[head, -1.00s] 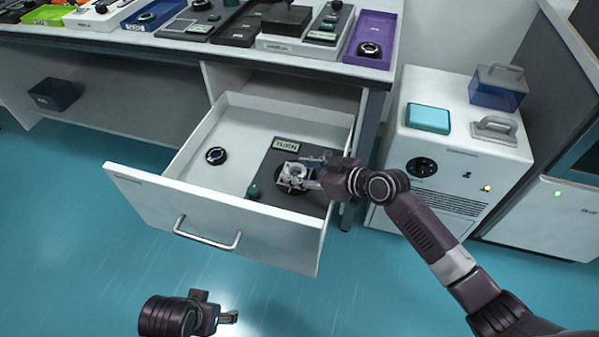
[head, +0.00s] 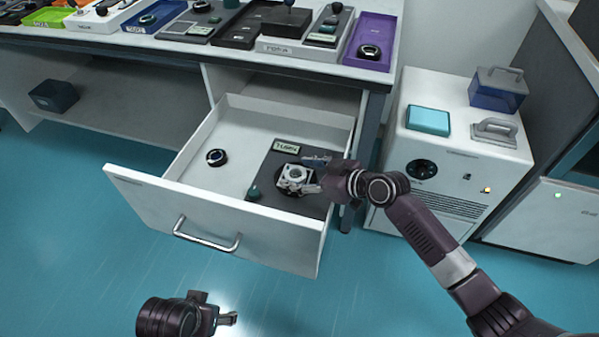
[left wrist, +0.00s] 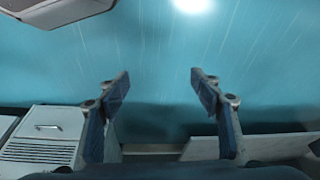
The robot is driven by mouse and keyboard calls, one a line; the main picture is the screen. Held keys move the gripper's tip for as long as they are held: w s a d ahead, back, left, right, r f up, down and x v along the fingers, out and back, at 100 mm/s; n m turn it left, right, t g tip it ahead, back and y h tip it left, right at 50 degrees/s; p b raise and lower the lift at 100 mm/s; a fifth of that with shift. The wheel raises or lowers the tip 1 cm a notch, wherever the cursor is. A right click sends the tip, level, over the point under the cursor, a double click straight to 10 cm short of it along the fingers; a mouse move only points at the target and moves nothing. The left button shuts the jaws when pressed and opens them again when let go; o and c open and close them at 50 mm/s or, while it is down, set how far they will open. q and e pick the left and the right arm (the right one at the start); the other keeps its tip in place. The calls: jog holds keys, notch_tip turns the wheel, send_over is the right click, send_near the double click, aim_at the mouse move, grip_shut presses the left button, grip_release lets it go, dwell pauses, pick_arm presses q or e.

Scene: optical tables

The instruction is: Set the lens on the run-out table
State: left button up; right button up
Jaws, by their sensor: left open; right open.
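A silver, squarish piece with a round centre (head: 295,178), seemingly the lens in its mount, sits on a black round platter on a dark plate (head: 268,182) inside the open drawer. This platter seems to be the run-out table; the piece covers most of it. My right gripper (head: 312,173) is open beside the piece, one finger behind it and one in front. I cannot tell whether they touch it. My left gripper (head: 228,319) is open and empty over the floor, low in the head view; its spread fingers show in the left wrist view (left wrist: 160,82).
The drawer (head: 150,192) also holds a black ring-like round part (head: 217,157), a small green knob (head: 254,193) and a label plate (head: 286,147). The worktop behind carries trays, including a purple one (head: 372,38). A white cabinet (head: 455,165) stands at right.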

pick_arm(q)
notch_tip(320, 180, down, 7)
jog(key=p, duration=0.1)
jog(key=shift+s+p, duration=0.25)
jog(key=shift+p, duration=0.05)
pick_arm(e)
jog(key=v, duration=1.2)
jog(key=shift+f, duration=0.1)
pick_arm(q)
jog(key=shift+r, duration=0.15)
jog(key=shift+c, duration=0.4)
dwell(0.7)
